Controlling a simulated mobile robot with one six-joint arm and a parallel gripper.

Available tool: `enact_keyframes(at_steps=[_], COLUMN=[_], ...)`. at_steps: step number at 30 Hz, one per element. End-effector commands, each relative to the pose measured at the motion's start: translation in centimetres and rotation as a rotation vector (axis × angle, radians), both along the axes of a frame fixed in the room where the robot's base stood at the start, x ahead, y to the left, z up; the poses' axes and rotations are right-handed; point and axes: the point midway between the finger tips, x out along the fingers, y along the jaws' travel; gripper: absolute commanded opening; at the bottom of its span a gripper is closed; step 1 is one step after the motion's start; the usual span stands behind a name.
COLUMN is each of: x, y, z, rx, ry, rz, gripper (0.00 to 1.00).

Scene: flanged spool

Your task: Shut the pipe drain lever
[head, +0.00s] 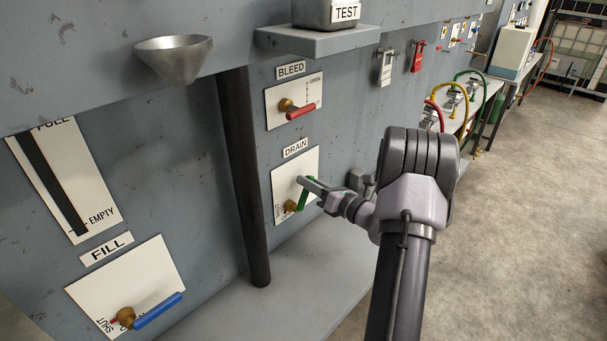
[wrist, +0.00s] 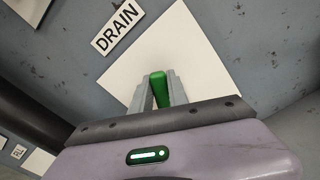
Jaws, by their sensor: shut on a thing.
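The drain lever (head: 306,192) is a green handle on a brass valve body, mounted on a white plate (head: 282,186) under the DRAIN label (head: 295,147). In the head view the handle slants up and to the right from the brass body. My gripper (head: 307,185) reaches in from the right and is shut on the green handle. In the wrist view the green handle (wrist: 158,88) stands between the two grey fingers (wrist: 159,92). My gripper hides the lower part of the handle and the brass body there. The plate's markings are mostly hidden or too small to read.
Above is the BLEED valve with a red lever (head: 301,112). A dark vertical pipe (head: 243,180) stands left of the drain plate. The FILL valve with a blue lever (head: 158,310) is at lower left. A grey ledge (head: 300,290) lies below. Open floor (head: 530,200) is on the right.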

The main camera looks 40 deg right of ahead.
Motion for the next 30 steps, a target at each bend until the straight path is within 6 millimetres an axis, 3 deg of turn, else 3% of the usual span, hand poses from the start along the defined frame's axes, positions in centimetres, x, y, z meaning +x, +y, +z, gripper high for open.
enact_keyframes(at_steps=[15, 30], x=[0.2, 0.3], y=[-3.2, -4.0], z=[-2.9, -6.6], rx=[0.486, 0.906], ry=[0.040, 0.072], rz=[0.000, 0.000], gripper=[0.00, 0.00])
